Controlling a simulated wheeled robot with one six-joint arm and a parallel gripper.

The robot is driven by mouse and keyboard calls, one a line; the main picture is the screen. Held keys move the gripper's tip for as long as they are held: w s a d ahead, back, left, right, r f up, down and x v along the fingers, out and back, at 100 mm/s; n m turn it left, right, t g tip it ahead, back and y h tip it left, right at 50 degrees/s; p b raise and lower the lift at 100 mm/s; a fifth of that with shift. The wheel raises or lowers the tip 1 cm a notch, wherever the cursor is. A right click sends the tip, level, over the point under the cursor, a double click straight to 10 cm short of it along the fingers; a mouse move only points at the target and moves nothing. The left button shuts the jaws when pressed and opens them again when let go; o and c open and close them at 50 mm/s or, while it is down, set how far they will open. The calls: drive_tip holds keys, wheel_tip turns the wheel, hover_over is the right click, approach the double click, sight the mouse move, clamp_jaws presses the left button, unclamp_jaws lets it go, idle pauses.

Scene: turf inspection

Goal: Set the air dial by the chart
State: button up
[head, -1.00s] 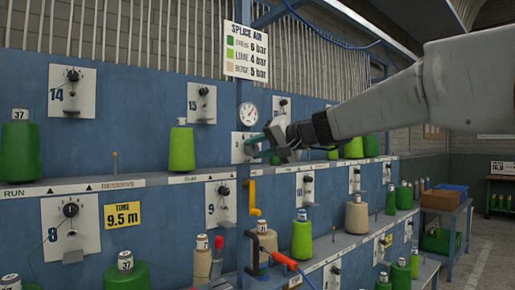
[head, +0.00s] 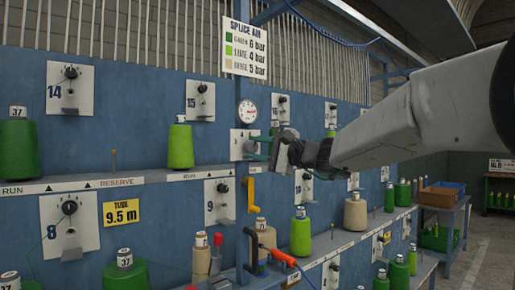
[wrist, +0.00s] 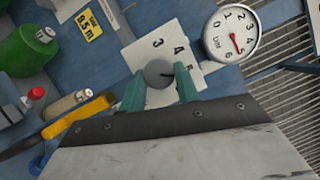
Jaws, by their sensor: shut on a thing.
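The air dial is a round grey knob (wrist: 159,73) on a white plate (wrist: 148,34) marked with figures including 3 and 4. In the wrist view, my gripper (wrist: 158,88) has its two teal fingers on either side of the knob, shut on it. In the head view the gauge (head: 246,111) is above the plate (head: 237,134), and my gripper hides the knob. The splice air chart (head: 245,48) hangs above, reading green 6 bar, lime 4 bar, beige 5 bar.
Blue panels carry other numbered dials, such as 9 (head: 219,201) and 15 (head: 200,100). Shelves hold green, lime (head: 180,147) and beige cones. A yellow handle (head: 252,193) is below the plate. A tube sign (head: 121,212) reads 9.5 m.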

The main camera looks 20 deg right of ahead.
drive_tip(key=m+t, duration=0.1)
drive_tip(key=m, duration=0.3)
drive_tip(key=shift+a+f+m+t, duration=0.1)
drive_tip(key=shift+f+m+t, duration=0.1)
drive_tip(key=shift+m+t, duration=0.2)
drive_tip(key=shift+a+m+t+h, duration=0.1)
drive_tip(key=shift+m+t+h, duration=0.6)
drive_tip(key=shift+m, duration=1.1)
drive_tip(key=o, duration=1)
drive_tip(key=shift+c, duration=0.2)
drive_tip(key=shift+s, duration=0.1)
drive_tip(key=v, duration=0.7)
drive_tip(key=shift+s+f, duration=0.2)
drive_tip(key=shift+f, duration=0.1)
